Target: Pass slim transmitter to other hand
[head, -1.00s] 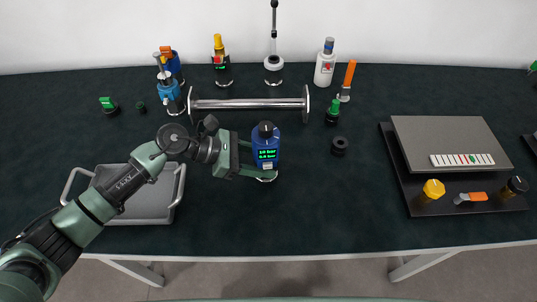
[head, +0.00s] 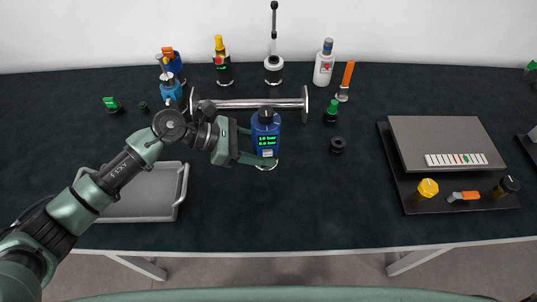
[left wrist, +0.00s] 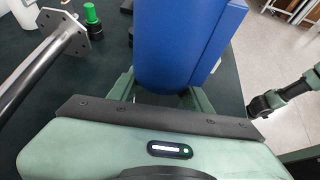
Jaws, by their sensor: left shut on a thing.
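The transmitter is a blue upright body (head: 266,130) with a black cap and a green-lit display, near the middle of the table in the head view. My left gripper (head: 266,161) is shut around its lower part, coming from the left. The left wrist view shows its blue body (left wrist: 182,45) upright between the fingers, which it partly hides. The transmitter covers part of the flanged metal pipe behind it; I cannot tell its height above the table. My right gripper is not seen in the head view; part of an arm (left wrist: 290,95) shows at the right of the left wrist view.
The flanged pipe (head: 235,104) lies behind the transmitter. A grey tray (head: 140,196) is at left. A black ring (head: 337,144) and a green-topped part (head: 331,112) stand to the right. A grey panel box (head: 440,138) is further right. The front middle table is clear.

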